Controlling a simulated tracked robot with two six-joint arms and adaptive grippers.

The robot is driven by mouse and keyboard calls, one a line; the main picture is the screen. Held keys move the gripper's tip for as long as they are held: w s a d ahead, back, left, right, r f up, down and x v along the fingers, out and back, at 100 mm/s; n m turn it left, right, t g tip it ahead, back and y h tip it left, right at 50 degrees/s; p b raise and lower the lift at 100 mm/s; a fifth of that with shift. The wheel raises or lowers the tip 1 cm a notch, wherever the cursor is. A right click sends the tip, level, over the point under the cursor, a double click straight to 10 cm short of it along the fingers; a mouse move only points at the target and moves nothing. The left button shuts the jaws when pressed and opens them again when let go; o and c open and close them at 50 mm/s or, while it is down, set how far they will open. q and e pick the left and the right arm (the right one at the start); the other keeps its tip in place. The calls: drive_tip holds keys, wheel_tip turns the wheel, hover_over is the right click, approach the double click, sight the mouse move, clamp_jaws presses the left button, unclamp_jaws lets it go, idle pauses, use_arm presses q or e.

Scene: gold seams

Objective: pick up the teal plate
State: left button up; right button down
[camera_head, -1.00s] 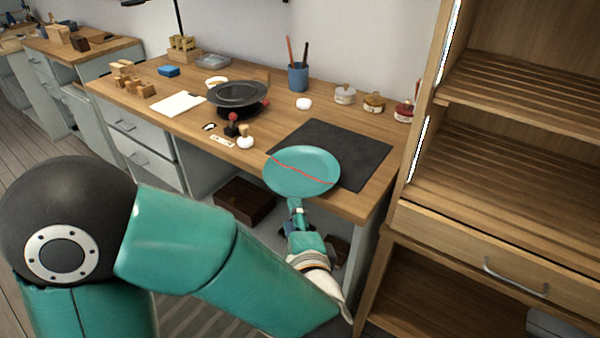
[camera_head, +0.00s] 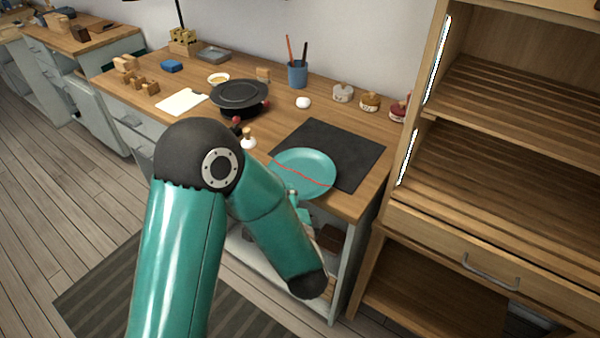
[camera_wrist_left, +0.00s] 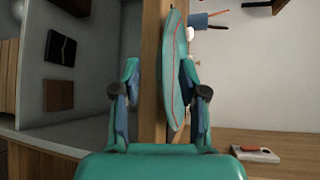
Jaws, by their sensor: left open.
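The teal plate (camera_head: 308,168) with a red seam line across it lies at the front of the dark mat (camera_head: 345,150), its near rim at the desk's front edge. In the left wrist view the plate (camera_wrist_left: 175,75) shows nearly edge-on, between the two fingers of my left gripper (camera_wrist_left: 160,78). The gripper is open, with the plate closer to the right-hand finger; I cannot tell if they touch. In the head view my left arm hides most of that gripper. My right gripper is not in view.
On the desk (camera_head: 215,125) stand a black turntable (camera_head: 240,95), a blue cup with sticks (camera_head: 297,74), several small jars and a white sheet (camera_head: 182,102). A wooden shelf unit (camera_head: 480,180) rises close on the right. A dark box (camera_wrist_left: 60,48) shows in the wrist view.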

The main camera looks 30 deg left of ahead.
use_arm(q)
drive_tip(key=shift+x, duration=1.3)
clamp_jaws()
